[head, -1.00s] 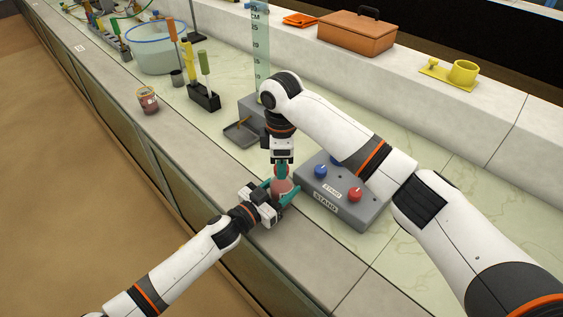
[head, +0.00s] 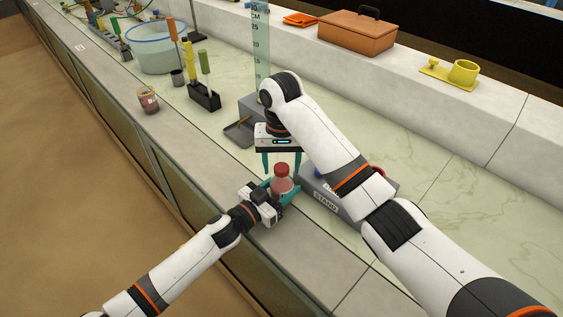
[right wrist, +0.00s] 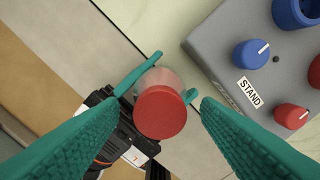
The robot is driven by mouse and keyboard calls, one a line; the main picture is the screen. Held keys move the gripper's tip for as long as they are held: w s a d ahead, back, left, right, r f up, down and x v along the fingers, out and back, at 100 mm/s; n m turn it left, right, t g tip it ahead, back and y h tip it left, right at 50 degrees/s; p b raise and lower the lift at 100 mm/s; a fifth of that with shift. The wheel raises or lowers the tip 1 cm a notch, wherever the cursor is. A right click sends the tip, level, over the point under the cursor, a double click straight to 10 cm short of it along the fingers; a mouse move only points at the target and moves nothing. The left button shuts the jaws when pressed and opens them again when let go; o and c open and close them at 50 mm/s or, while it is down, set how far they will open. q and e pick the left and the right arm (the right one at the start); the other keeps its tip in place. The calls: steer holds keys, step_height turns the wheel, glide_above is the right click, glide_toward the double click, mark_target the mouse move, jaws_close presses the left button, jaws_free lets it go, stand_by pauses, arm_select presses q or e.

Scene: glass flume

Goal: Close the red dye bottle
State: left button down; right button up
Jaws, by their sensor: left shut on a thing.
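The red dye bottle (head: 282,186) is a small bottle with a pinkish see-through body. Its red cap (right wrist: 160,112) sits on its mouth, and the cap also shows in the head view (head: 282,169). My left gripper (head: 279,190) is shut around the bottle's body and holds it upright at the counter's front edge. My right gripper (head: 282,166) points down over the bottle, open, one finger on each side of the cap and apart from it. In the right wrist view its fingers (right wrist: 163,104) show clear gaps around the cap.
A grey block marked STAND (right wrist: 225,60) with blue and red knobs is right of the bottle, partly hidden by my right arm in the head view. A grey tray (head: 239,133), a tool holder (head: 204,97) and a jar (head: 148,100) stand farther back. The front ledge is otherwise mostly clear.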

step_height(320, 180, up, 12)
stand_by(0.7)
arm_select(q)
steer(key=shift+c, duration=2.4)
jaws_free()
steer(key=v, duration=1.2)
arm_select(e)
steer(key=shift+f, duration=0.1)
